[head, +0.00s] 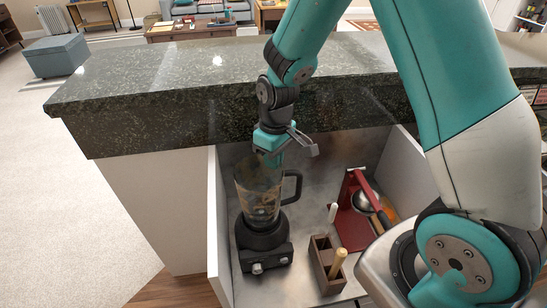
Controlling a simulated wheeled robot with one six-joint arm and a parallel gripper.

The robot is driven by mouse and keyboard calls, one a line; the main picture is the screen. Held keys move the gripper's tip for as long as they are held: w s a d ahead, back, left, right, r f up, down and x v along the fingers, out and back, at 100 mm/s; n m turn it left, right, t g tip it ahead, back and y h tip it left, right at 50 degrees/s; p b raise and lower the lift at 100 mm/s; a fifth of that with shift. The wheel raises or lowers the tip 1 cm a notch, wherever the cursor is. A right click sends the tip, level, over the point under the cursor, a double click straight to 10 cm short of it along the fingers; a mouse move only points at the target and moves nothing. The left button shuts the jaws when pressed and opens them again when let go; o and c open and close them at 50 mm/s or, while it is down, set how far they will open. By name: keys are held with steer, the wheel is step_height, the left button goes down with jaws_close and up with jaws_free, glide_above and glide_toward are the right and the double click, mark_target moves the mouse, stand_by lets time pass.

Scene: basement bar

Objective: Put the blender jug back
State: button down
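The blender jug (258,200) is clear with a dark handle (296,187) on its right side. It stands upright and appears to sit on the black blender base (263,243), which has knobs on its front. My gripper (290,153) is just above the jug's rim at its right side. Its fingers look spread, with a grey finger out to the right above the handle, and nothing shows between them. The gripper overlaps the rim in the picture, so I cannot tell whether it touches the jug. The handle is clear of the fingers.
The blender stands in a walled, grey-floored bay below a dark stone counter (190,82). A wooden holder (322,262) with a wooden-handled item stands at the front. A red appliance (352,212) with a metal bowl stands right. Bare floor lies between the blender and holder.

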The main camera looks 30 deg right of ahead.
steer(key=c, duration=1.4)
jaws_free()
steer(key=shift+f, duration=0.1)
steer(key=shift+o, duration=0.2)
step_height(320, 180, up, 12)
steer(key=s+a+r+y, duration=0.1)
steer(key=s+a+r, duration=0.1)
steer(key=s, duration=0.5)
steer(key=s+a+r+n+y, duration=0.1)
steer(key=s+a+r, duration=0.1)
steer(key=s+a, duration=0.2)
steer(key=s+a+r+y, duration=0.1)
steer(key=s+a+r, duration=0.2)
steer(key=s, duration=0.6)
steer(key=shift+s+a+n+b, duration=0.3)
steer(key=shift+s+b, duration=0.1)
steer(key=shift+b, duration=0.05)
